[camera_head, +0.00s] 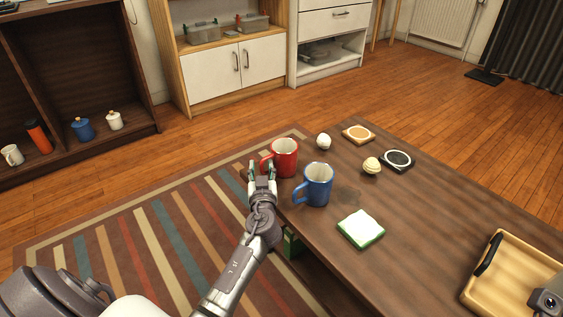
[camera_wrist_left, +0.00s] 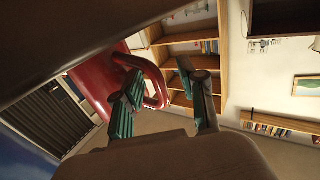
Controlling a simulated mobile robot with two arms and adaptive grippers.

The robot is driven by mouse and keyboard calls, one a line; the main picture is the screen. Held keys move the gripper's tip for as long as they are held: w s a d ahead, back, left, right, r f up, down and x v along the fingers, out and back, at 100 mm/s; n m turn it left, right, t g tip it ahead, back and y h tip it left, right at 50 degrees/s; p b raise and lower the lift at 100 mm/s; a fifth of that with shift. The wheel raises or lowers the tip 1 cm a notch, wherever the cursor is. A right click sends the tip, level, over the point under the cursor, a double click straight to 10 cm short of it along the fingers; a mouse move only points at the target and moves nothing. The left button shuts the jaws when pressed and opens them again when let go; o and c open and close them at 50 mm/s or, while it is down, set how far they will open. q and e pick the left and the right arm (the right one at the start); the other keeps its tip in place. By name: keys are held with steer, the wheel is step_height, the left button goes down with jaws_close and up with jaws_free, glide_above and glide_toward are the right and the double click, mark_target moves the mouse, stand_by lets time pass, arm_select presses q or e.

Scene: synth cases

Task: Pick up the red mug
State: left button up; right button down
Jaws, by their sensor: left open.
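The red mug (camera_head: 286,158) stands upright near the far left corner of the dark wooden table, its handle toward the left. My left gripper (camera_head: 261,169) is at the table's left edge, right beside the mug's handle. In the left wrist view the gripper (camera_wrist_left: 160,95) is open, its green-padded fingers apart with the red handle (camera_wrist_left: 155,85) close to them, partly behind the left finger. I cannot tell whether the fingers touch it. The mug's red body also shows there, at the left. My right gripper does not show clearly in any view.
A blue mug (camera_head: 318,184) stands close in front of the red mug. A white ball (camera_head: 323,141), a yellowish ball (camera_head: 372,166), coasters (camera_head: 398,159) and a green-edged white block (camera_head: 361,229) lie on the table (camera_head: 430,215). A wooden tray (camera_head: 520,262) is at the right.

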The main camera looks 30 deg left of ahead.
arm_select(q)
jaws_close()
steer(key=shift+r, duration=0.1)
stand_by(0.3)
